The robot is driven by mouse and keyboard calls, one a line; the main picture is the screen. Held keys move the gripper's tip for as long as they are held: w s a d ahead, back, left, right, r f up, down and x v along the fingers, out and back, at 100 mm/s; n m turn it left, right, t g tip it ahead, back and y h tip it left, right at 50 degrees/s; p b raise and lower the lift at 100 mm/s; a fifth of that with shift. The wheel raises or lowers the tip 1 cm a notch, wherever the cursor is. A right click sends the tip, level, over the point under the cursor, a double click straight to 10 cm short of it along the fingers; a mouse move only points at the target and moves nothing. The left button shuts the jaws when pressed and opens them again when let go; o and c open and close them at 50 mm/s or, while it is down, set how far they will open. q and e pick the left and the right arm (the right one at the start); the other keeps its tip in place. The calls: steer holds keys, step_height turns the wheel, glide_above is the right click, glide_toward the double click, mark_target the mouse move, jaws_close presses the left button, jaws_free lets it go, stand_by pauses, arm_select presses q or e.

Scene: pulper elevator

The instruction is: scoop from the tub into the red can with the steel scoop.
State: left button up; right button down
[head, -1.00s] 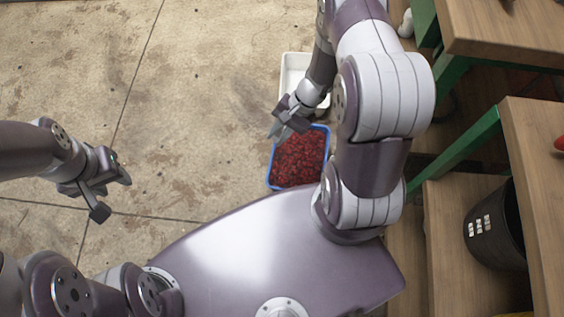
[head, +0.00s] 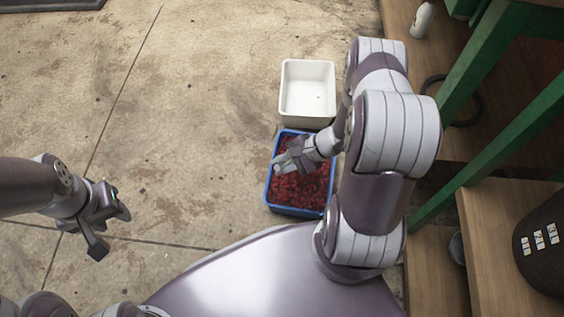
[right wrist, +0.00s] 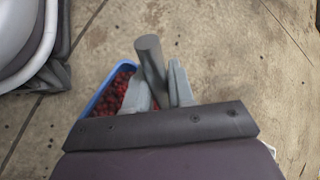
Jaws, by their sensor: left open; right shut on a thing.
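A blue tub (head: 268,190) of red fruit stands on the floor in front of me. It also shows in part in the right wrist view (right wrist: 91,104). My right gripper (head: 284,163) is over the tub's fruit in the head view. It is shut on a dark grey cylindrical handle (right wrist: 151,58), seen between its fingers (right wrist: 161,88); I take this for the steel scoop's handle. The scoop's bowl is hidden. My left gripper (head: 112,228) is open and empty above the floor at the left. I see no red can in the current views.
An empty white bin (head: 306,92) stands just beyond the tub. Wooden shelves on green frames (head: 466,80) line the right side, with a white bottle (head: 422,20) and a black bucket (head: 543,245). The concrete floor at left is clear.

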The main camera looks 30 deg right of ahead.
step_height(320, 180, down, 11)
steer(key=b, duration=0.8)
steer(key=shift+r, duration=0.15)
stand_by(0.7)
